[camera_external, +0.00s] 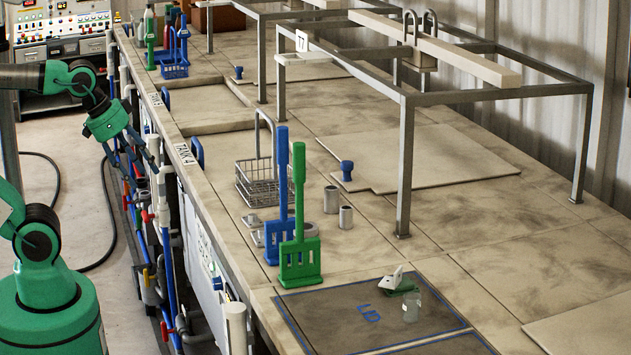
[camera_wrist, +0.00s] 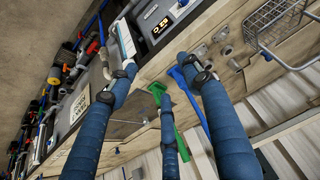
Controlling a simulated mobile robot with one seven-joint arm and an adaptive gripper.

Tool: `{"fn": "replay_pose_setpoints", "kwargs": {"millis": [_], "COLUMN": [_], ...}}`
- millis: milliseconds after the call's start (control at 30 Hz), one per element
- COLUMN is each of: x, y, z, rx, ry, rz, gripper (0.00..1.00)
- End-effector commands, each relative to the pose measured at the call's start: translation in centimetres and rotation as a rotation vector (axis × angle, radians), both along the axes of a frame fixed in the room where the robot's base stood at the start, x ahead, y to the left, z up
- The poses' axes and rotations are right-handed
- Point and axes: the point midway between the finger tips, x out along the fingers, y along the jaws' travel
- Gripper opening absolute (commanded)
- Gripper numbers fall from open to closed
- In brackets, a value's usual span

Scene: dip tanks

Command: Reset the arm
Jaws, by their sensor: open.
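My green arm reaches in from the left in the external view. My gripper (camera_external: 140,152) hangs in front of the bench's near long side, beside the pipes and close to the TANK 4 label. In the wrist view, the blue-wrapped fingers of my gripper (camera_wrist: 158,72) are spread apart, with nothing held between them. The fingers cover part of the bench edge in that view. In the external view the fingers are small and partly merge with the pipes behind them. I cannot tell whether they touch anything there.
A wire basket (camera_external: 262,182), a blue paddle (camera_external: 279,232) and a green paddle (camera_external: 300,262) stand on the bench. Metal cylinders (camera_external: 346,217) stand nearby. A metal frame (camera_external: 404,165) spans the bench. Pipes (camera_external: 163,225) line its side. The floor (camera_external: 75,165) behind my arm is mostly clear.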

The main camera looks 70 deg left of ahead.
Motion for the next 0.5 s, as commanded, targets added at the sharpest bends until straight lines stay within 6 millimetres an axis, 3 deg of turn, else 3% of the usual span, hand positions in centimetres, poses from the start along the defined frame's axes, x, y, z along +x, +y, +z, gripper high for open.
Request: {"fn": "replay_pose_setpoints", "kwargs": {"millis": [33,133,500], "x": [0.0,0.0,0.0], "y": [0.0,0.0,0.0], "z": [-1.3,-2.1,-2.5], "rx": [0.000,0.000,0.000], "ry": [0.000,0.000,-0.001], "rz": [0.000,0.000,0.000], "gripper": [0.49,0.49,0.49]}}
